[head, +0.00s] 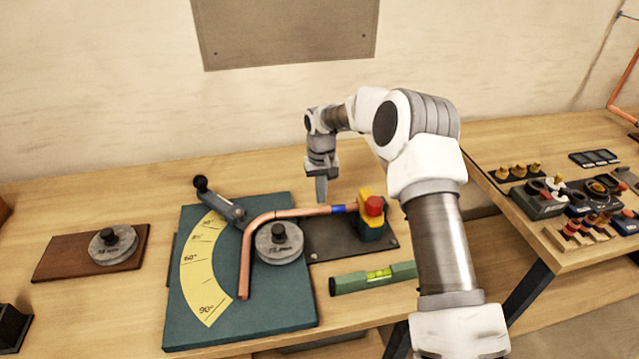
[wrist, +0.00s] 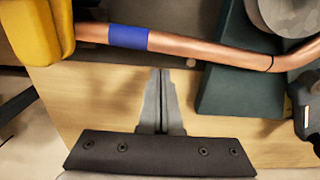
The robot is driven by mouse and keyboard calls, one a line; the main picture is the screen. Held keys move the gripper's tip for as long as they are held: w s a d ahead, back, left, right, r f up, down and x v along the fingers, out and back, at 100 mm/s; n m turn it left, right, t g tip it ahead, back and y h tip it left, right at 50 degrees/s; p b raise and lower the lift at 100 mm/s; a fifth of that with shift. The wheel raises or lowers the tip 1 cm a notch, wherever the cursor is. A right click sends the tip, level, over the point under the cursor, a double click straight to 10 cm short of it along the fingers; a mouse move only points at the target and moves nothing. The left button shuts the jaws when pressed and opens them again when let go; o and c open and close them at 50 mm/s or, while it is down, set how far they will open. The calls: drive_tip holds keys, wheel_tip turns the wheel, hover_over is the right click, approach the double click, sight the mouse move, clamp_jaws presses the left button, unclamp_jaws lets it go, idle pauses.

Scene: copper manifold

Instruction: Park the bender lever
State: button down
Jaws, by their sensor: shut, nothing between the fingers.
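The bender lever (head: 222,204) is a grey bar with a black ball knob (head: 201,184) at its far end. It lies at the top left of the green bender plate (head: 190,327), near the upper end of the yellow angle scale (head: 190,262). A bent copper pipe (head: 290,213) runs around the grey round former (head: 279,243); it also shows in the wrist view (wrist: 205,49). My gripper (head: 321,198) is shut and empty, pointing down above the bench behind the pipe. In the wrist view its fingers (wrist: 160,75) are together, apart from the pipe.
A yellow and green clamp with a red knob (head: 374,206) holds the pipe's right end. A green spirit level (head: 373,278) lies in front. A spare former (head: 113,245) sits on a brown board at left. The bench behind the plate is clear.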

sight(325, 211)
drive_tip(key=shift+s+d, duration=0.2)
drive_tip(key=shift+s, duration=0.7)
drive_tip(key=shift+s+d+f, duration=0.15)
drive_tip(key=shift+s+d, duration=0.05)
drive_tip(key=shift+s, duration=0.8)
